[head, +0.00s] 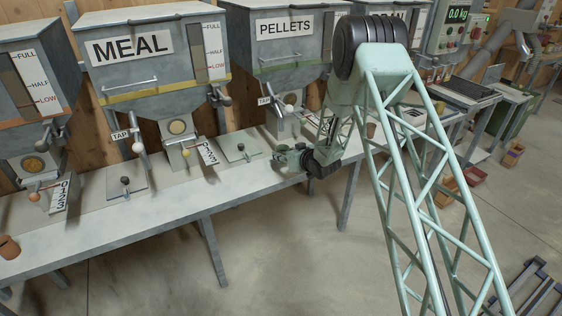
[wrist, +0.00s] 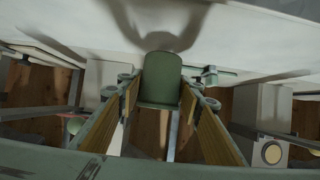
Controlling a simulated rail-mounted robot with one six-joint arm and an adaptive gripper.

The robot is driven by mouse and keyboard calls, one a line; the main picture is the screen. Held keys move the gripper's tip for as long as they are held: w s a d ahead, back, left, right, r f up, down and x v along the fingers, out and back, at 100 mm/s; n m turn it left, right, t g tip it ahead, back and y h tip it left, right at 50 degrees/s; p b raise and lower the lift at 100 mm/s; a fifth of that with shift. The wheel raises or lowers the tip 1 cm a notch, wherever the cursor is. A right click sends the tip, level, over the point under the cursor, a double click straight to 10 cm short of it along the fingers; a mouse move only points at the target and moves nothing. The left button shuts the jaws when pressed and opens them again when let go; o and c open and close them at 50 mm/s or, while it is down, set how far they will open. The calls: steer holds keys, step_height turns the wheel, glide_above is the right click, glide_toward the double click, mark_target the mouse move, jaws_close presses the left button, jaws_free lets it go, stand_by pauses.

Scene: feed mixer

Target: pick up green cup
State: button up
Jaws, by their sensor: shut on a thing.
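The green cup (wrist: 160,80) is in the middle of the wrist view, between the two fingers of my gripper (wrist: 161,92), which are shut on it. In the head view my gripper (head: 287,157) is low over the right part of the bench, below the PELLETS hopper. The cup is too small there to tell apart from the similarly green gripper. In the wrist view a shadow of the cup and fingers falls on the pale bench top; I cannot tell whether the cup touches it.
The pale bench (head: 150,212) runs under the MEAL hopper (head: 150,55) and PELLETS hopper (head: 285,45). Taps and lever handles jut out above it. A brown cup (head: 9,247) stands at far left.

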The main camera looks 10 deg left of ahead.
steer(key=s+d+b, duration=0.3)
steer(key=s+d, duration=0.7)
steer(key=s, duration=0.5)
steer(key=shift+s+d+b, duration=0.3)
steer(key=shift+b, duration=0.05)
stand_by(0.9)
stand_by(0.3)
